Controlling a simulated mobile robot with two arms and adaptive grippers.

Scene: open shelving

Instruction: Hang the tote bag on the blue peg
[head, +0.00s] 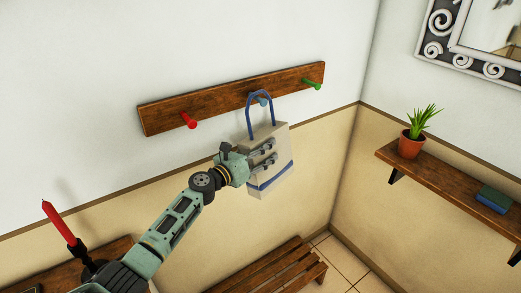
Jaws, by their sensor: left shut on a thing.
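The tote bag (281,139) is pale beige with a dark blue stripe near its bottom and a blue strap. My left gripper (270,151) is shut on the tote bag's front side and holds it upright in front of the wall. The blue peg (262,99) is the middle peg on a wooden rack board (225,100). The strap's loop (249,104) rises around the blue peg in the picture. I cannot tell whether the strap rests on the peg. My right gripper is not in view.
A red peg (190,121) and a green peg (313,84) flank the blue one. A slatted bench (265,272) stands below. A shelf (440,176) at right holds a potted plant (411,145) and books (494,200). A red candle (59,223) stands at lower left.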

